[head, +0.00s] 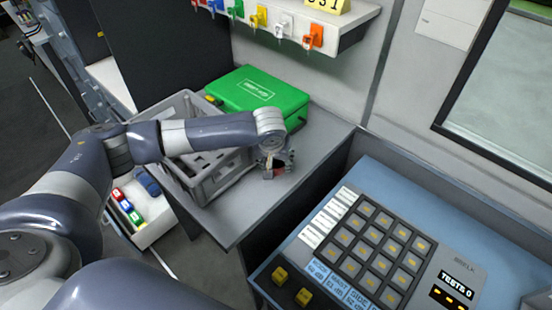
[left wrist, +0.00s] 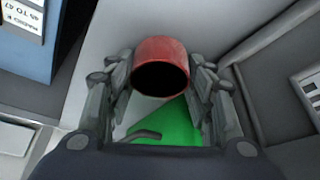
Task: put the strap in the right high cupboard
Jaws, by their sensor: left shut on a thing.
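My left gripper (head: 275,170) is over the grey counter, in front of the green case. In the left wrist view its two fingers (left wrist: 160,75) are shut on a red, round, hollow thing (left wrist: 160,50) with a dark opening, which looks like the rolled strap. Only a small bit of red shows at the fingertips in the head view. My right gripper is in neither view. I see no high cupboard in these frames.
A grey crate (head: 207,183) stands on the counter (head: 232,225), partly behind my left arm. The green case (head: 257,91) lies behind it. A shelf with coloured hooks (head: 313,38) hangs above. A blue console with keys (head: 378,240) is at the right.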

